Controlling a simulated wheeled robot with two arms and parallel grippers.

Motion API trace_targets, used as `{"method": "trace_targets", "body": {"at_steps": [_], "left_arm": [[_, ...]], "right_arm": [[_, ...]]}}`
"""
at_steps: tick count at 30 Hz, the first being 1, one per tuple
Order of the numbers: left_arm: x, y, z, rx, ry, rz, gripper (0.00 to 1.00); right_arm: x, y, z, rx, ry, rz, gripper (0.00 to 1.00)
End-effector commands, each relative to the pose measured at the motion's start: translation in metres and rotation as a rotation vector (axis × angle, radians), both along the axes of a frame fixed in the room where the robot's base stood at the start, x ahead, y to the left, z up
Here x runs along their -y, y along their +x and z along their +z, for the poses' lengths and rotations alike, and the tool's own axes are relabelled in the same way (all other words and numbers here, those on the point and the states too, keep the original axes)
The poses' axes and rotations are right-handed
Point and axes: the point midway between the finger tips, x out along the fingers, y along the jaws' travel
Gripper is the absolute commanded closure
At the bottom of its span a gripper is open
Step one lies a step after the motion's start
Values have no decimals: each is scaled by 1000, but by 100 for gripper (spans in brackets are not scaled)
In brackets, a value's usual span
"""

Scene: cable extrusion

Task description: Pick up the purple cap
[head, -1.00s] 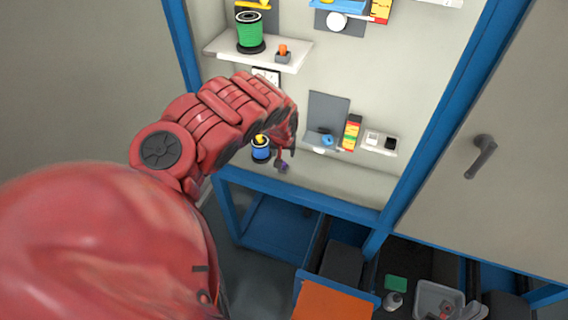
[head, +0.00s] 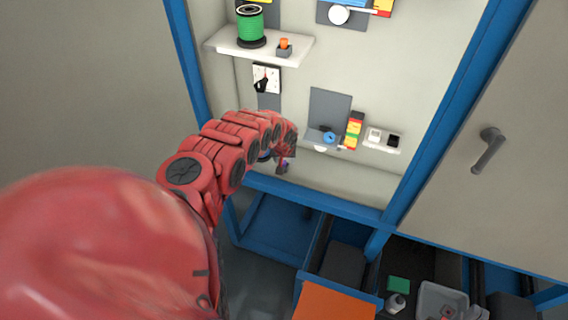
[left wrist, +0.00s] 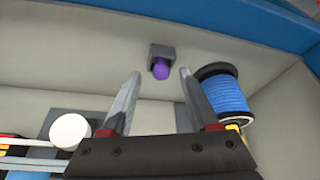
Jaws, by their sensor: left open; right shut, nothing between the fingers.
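The purple cap (left wrist: 161,69) sits in a small grey holder (left wrist: 160,51) on the pale panel in the left wrist view. In the head view the cap (head: 284,166) is small, just below my left gripper (head: 287,154). In the left wrist view my left gripper (left wrist: 160,76) is open and empty, its two fingers on either side of the cap's line, with the cap ahead of and apart from them. My right gripper (head: 468,312) shows only in part at the bottom right edge of the head view, shut and empty.
A blue spool (left wrist: 229,93) stands close to the right finger in the left wrist view. A white round knob (left wrist: 70,131) is at the left. In the head view a shelf (head: 228,40) holds a green spool (head: 251,26). A blue frame (head: 320,201) runs below the panel.

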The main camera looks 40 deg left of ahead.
Motion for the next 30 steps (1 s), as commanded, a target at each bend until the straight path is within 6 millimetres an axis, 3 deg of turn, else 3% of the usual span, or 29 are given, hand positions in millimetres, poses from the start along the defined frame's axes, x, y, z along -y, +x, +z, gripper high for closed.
{"method": "trace_targets", "body": {"at_steps": [14, 24, 30], "left_arm": [[-4, 2, -10, -2, 3, 2, 39], [-4, 2, -9, -1, 3, 2, 100], [-4, 2, -9, -1, 3, 2, 100]], "right_arm": [[0, 0, 1, 0, 0, 0, 100], [0, 0, 1, 0, 0, 0, 100], [0, 0, 1, 0, 0, 0, 100]]}}
